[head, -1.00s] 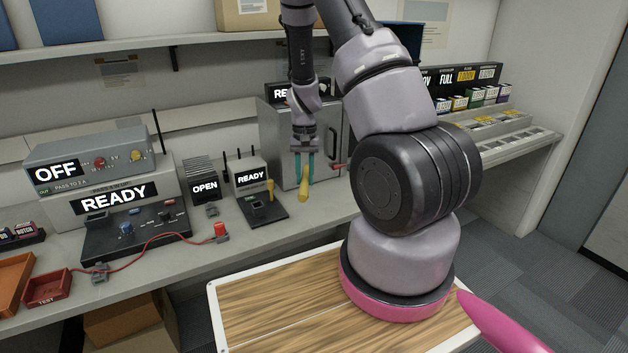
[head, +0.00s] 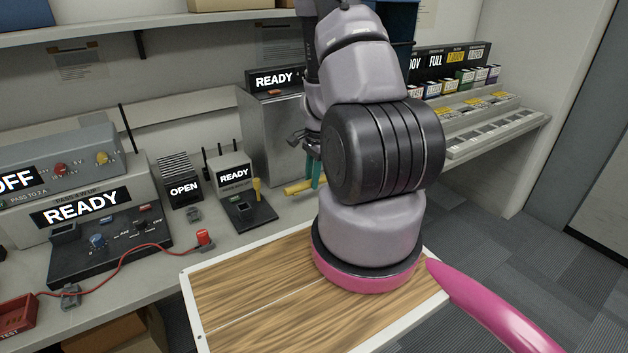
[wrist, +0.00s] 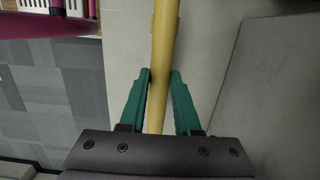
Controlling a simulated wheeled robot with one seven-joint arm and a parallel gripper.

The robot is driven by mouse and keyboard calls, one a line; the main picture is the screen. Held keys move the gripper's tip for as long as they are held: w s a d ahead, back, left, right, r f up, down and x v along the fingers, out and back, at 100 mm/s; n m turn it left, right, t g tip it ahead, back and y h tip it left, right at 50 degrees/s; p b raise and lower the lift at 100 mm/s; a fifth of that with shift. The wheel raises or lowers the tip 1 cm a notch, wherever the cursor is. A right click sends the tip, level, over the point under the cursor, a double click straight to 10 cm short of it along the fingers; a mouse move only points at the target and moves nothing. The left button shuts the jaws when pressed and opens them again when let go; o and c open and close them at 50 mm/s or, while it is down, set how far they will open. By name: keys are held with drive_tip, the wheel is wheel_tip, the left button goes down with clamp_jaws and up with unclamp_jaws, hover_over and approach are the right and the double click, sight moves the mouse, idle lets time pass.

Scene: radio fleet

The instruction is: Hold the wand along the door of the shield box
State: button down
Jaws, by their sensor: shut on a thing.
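The shield box (head: 272,135) is a grey metal box on the bench with a READY sign on top. My arm hides its right part and most of its door in the head view. My gripper (head: 316,173), with teal fingers, is partly hidden behind my arm in front of the box. It is shut on the yellow wand (head: 298,188), whose end sticks out to the left, low by the box front. In the wrist view the wand (wrist: 165,45) runs up between the fingers (wrist: 158,85). A grey surface, probably the box, stands to its right with a gap.
A small READY unit (head: 236,172) with antennas and another yellow handle (head: 257,190) stands left of the box. An OPEN unit (head: 180,180) and a larger READY console (head: 85,207) are further left. A key-like rack (head: 490,135) is at the right.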

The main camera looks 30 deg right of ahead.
drive_tip(key=shift+w+a, duration=0.15)
drive_tip(key=shift+w, duration=3.35)
drive_tip(key=shift+s+r, duration=0.35)
drive_tip(key=shift+s, duration=1)
drive_tip(key=shift+s+r, duration=0.3)
drive_tip(key=shift+s, duration=1)
drive_tip(key=shift+s+r, duration=0.35)
drive_tip(key=shift+s, duration=1)
